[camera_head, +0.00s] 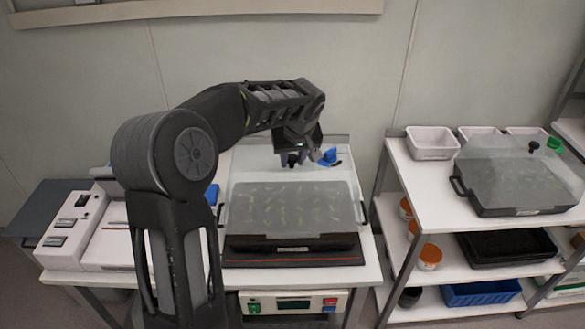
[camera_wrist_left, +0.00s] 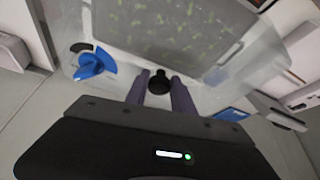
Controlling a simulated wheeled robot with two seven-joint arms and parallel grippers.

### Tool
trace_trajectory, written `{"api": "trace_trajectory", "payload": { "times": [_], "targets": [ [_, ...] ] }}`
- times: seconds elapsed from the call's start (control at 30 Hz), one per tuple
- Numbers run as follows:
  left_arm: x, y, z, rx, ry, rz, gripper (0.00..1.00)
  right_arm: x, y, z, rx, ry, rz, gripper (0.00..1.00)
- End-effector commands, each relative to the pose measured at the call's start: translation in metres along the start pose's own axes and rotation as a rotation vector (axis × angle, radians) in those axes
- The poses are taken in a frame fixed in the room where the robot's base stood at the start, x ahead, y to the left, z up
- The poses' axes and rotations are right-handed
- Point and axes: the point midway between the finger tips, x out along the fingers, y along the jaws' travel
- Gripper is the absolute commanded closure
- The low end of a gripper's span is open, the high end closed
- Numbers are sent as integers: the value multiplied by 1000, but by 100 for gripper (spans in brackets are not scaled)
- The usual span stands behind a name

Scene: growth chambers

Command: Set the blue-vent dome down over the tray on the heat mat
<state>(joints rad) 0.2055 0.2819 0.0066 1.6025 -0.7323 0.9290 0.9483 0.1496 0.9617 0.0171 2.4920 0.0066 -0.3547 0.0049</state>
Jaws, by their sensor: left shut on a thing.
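My left gripper (camera_head: 291,160) is shut on the black knob (camera_wrist_left: 160,82) of the clear dome (camera_head: 325,172). The dome's blue vent (camera_head: 331,156) shows just right of the fingers; in the left wrist view the vent (camera_wrist_left: 95,65) is left of them. The black tray (camera_head: 275,242) with green seedlings sits on the dark heat mat (camera_head: 295,259). The dome overlaps the tray in the head view, and seedlings show through or beyond it in the wrist view. I cannot tell whether its rim touches the tray. My right gripper is not in view.
A shelf rack (camera_head: 397,180) stands to the right, with a green-vent dome (camera_head: 515,165) over another black tray and white bins (camera_head: 432,142) behind. A white device (camera_head: 68,228) is at the left of the bench. A control box (camera_head: 292,304) sits below the mat.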

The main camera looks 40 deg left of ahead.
Motion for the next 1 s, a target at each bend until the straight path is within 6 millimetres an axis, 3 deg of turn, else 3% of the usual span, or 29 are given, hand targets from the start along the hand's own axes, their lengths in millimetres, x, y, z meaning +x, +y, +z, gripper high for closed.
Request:
{"api": "trace_trajectory", "payload": {
  "times": [0.27,0.97,1.0],
  "targets": [
    [29,0,14,2,-1,-1,100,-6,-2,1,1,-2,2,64],
    [42,0,19,1,0,1,100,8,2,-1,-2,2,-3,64],
    [40,0,18,1,-1,0,67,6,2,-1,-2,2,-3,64]
  ]
}}
